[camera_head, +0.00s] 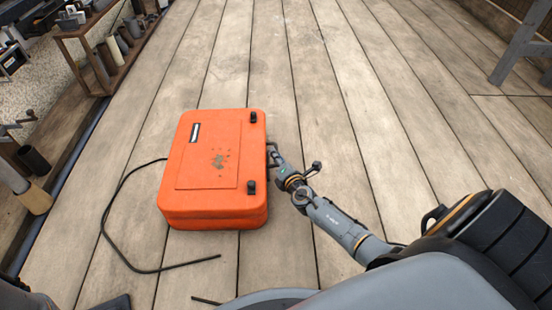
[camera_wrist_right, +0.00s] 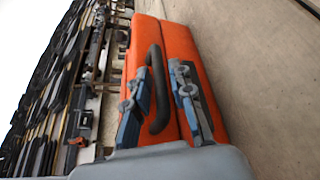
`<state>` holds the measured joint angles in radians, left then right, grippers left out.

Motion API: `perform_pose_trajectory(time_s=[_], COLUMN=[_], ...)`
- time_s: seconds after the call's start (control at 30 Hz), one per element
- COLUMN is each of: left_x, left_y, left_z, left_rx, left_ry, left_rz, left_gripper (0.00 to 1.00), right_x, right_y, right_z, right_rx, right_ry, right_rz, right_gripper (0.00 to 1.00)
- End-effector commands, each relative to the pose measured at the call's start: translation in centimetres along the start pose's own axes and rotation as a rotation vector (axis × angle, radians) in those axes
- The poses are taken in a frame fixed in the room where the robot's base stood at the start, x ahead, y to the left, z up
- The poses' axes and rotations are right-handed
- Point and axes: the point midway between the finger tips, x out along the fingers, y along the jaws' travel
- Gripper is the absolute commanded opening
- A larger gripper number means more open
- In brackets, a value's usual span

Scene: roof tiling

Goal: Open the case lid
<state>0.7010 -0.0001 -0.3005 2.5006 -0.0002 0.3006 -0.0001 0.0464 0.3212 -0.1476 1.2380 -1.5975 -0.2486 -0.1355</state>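The orange case (camera_head: 213,165) lies flat on the wooden deck with its lid closed. Two black latches (camera_head: 253,117) (camera_head: 251,187) sit along its right edge. My right gripper (camera_head: 275,157) is at the case's right side, between the latches in height. In the right wrist view the gripper's two fingers (camera_wrist_right: 158,92) are spread apart in front of the orange side (camera_wrist_right: 178,45). The black handle (camera_wrist_right: 157,90) shows between them; contact cannot be told. My left gripper does not show.
A black cable (camera_head: 103,225) curves across the deck left of the case. A shelf with cylinders (camera_head: 112,50) stands at the upper left. A grey trestle leg (camera_head: 515,50) stands at the upper right. The deck (camera_head: 330,80) above and right of the case is clear.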

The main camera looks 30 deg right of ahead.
Motion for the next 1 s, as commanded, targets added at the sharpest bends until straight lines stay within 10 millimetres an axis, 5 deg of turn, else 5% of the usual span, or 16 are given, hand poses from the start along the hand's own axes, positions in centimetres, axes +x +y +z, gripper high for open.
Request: perform_pose_trajectory(time_s=[0.4, 0.53, 1.0], left_x=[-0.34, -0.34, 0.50], left_y=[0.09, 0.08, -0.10], left_z=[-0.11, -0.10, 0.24], left_rx=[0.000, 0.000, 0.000], left_ry=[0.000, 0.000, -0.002], left_rz=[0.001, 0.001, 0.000], left_gripper=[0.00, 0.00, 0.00], right_x=[0.96, 0.95, 0.82], right_y=[0.01, 0.01, 0.50], right_z=[0.01, 0.00, 0.63], right_rx=[0.000, 0.001, -0.010], right_ry=[0.001, 0.001, 0.001], right_rz=[-0.001, -0.001, -0.006], right_gripper=[0.22, 0.00, 0.00])
